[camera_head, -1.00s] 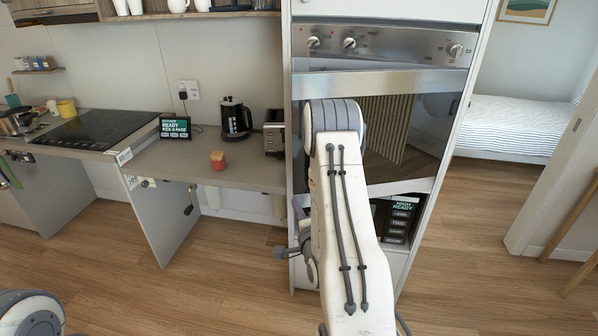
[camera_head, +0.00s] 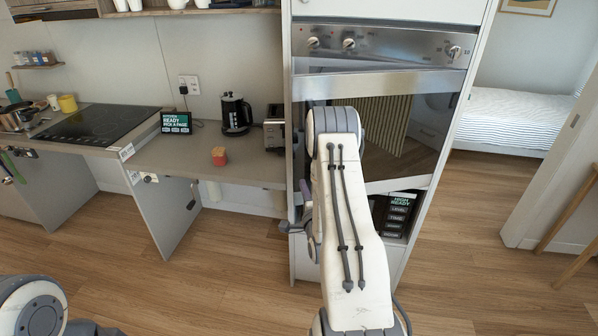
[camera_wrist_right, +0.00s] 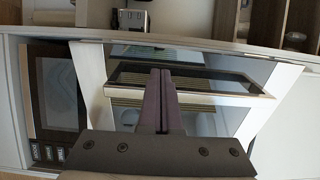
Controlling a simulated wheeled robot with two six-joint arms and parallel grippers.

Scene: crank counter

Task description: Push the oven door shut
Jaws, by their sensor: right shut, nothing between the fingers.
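The oven (camera_head: 375,45) is built into a tall white cabinet. Its glass door (camera_head: 410,135) has a steel top edge and stands ajar, with a dark gap under the control panel. My right arm covers the door's left part. My right gripper (camera_head: 305,186) shows only partly, left of my forearm, with its purple-grey fingers pointing up. In the right wrist view its fingers (camera_wrist_right: 160,74) are shut together and empty, in front of the door's glass (camera_wrist_right: 210,112); contact cannot be told. My left gripper is out of view.
A lettered panel (camera_head: 397,213) sits below the oven door. Open wooden floor lies at right, before a bed (camera_head: 507,120).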

